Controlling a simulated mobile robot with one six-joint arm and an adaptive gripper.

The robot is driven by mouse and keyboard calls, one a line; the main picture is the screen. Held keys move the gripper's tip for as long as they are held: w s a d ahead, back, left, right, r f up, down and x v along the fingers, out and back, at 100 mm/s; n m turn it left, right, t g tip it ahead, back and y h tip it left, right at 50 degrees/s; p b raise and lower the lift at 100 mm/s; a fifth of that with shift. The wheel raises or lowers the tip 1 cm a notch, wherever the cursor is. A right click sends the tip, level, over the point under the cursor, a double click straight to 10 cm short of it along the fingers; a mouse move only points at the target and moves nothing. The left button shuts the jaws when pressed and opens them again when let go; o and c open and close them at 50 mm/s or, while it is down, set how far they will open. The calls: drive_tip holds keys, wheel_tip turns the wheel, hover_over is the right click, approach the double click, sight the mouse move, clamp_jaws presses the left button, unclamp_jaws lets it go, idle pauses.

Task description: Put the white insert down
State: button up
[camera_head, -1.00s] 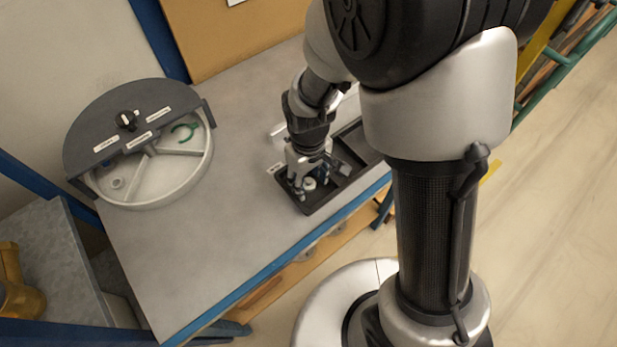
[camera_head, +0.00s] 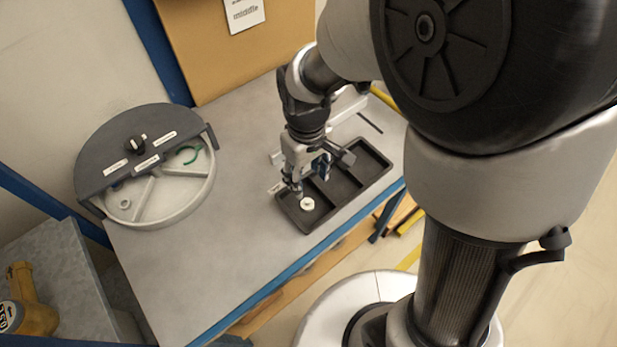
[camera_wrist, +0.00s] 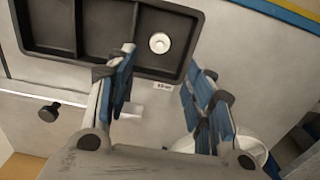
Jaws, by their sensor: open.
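The white insert (camera_head: 307,203) is a small round disc with a raised centre. It lies in the left end compartment of the black tray (camera_head: 370,162). In the wrist view the insert (camera_wrist: 160,43) sits on the compartment floor, apart from the fingers and with clear floor around it. My gripper (camera_head: 293,184) is above the tray's near-left end, close to the insert. In the wrist view my gripper (camera_wrist: 160,82) has its blue-padded fingers wide apart with nothing between them.
A round grey-white divided container (camera_head: 170,190) with a dark half lid stands at the left of the table and holds a green hook-shaped piece (camera_head: 190,153). The tray's other compartments look empty. Bare grey tabletop (camera_head: 225,245) lies between container and tray.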

drive_tip(key=s+d+r+m+t, duration=0.2)
drive_tip(key=s+d+r, duration=0.3)
drive_tip(key=r, duration=0.3)
drive_tip(key=s+d+r+m+t, duration=0.2)
drive_tip(key=s+d+r+m, duration=0.2)
drive_tip(key=s+d+r, duration=0.2)
wheel_tip(320, 180, up, 3)
drive_tip(key=s, duration=0.2)
drive_tip(key=shift+s+m+t, duration=0.3)
drive_tip(key=shift+m, duration=0.1)
idle(0.6)
